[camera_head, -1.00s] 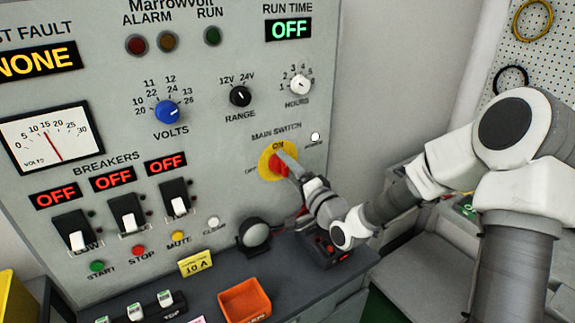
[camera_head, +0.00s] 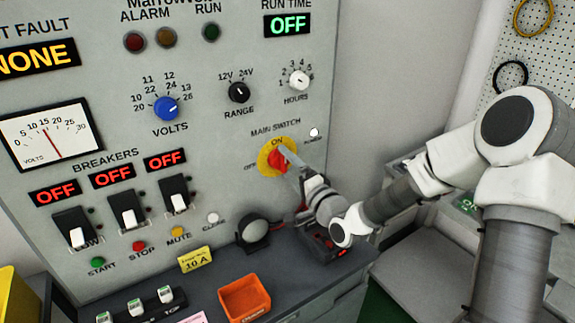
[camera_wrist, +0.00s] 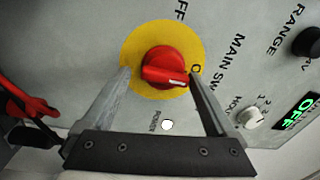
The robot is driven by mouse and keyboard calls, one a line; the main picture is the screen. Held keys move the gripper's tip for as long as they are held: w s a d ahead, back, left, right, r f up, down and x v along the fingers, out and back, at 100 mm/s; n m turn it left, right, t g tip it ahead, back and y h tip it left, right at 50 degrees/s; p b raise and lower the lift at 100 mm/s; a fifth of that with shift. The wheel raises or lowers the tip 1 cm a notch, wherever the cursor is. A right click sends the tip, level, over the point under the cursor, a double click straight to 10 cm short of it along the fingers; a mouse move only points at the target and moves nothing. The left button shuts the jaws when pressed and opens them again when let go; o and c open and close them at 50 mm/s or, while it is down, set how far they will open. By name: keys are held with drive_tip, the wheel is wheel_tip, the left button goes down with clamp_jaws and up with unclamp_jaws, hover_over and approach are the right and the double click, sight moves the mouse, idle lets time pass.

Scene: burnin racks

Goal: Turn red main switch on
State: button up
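The red main switch (camera_head: 276,161) is a rotary knob on a yellow disc on the grey panel, with ON above it and OFF to its lower left. In the wrist view the red knob (camera_wrist: 166,68) shows clearly, its white mark pointing right, close to the partly hidden ON label. My gripper (camera_wrist: 158,78) is open, with one finger on each side of the knob. The right finger's tip is near the knob's marked end; I cannot tell whether it touches. In the head view my gripper (camera_head: 288,162) reaches the switch from the lower right and hides part of it.
A white power lamp (camera_head: 314,132) is right of the switch. A round dark part (camera_head: 254,232) projects from the panel below. An orange bin (camera_head: 244,299) sits on the ledge. Breaker switches (camera_head: 128,210) are at left; their displays read OFF, as does RUN TIME (camera_head: 287,25).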

drive_tip(key=p+v, duration=0.9)
drive_tip(key=v, duration=0.8)
drive_tip(key=shift+s, duration=0.2)
idle(0.3)
